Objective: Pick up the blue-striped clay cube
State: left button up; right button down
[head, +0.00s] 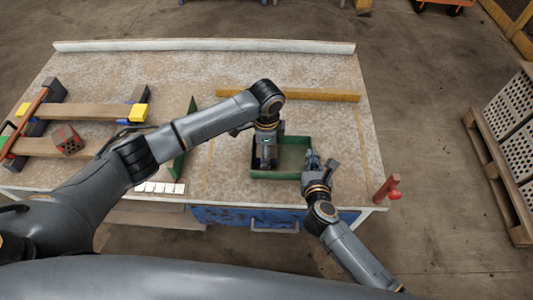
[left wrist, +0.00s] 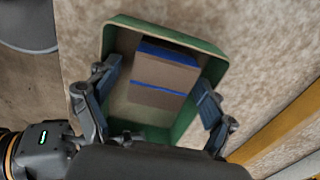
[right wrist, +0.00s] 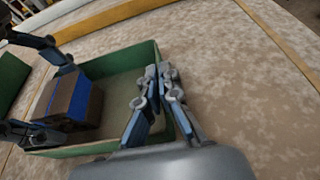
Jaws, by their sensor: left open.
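The blue-striped clay cube (left wrist: 165,76) is brown with blue bands. It sits inside the green tray (left wrist: 218,68), towards one end. My left gripper (head: 266,163) is open above the tray, its fingers on either side of the cube with gaps visible in the left wrist view. In the head view the left gripper hides most of the cube. The cube (right wrist: 68,102) also shows in the right wrist view, with the left fingers near it. My right gripper (head: 312,160) has its fingertips together and empty, over the tray's right end.
A yellow bar (head: 310,95) lies behind the tray, and a green upright panel (head: 190,125) stands left of it. A red block (head: 67,139) and clamped wooden bars lie at the left. A red handle (head: 388,188) is at the table's right front corner. The table is clear behind the yellow bar.

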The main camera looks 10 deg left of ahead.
pick_arm(q)
jog(key=c, duration=1.2)
jog(key=shift+c, duration=0.2)
notch_tip(320, 180, up, 10)
pick_arm(e)
jog(key=c, duration=1.4)
grip_release()
jog(key=shift+c, duration=0.2)
jog(key=v, duration=1.1)
jog(key=shift+d, duration=0.1)
jog(key=shift+s+r, duration=0.25)
jog(key=shift+s, duration=0.2)
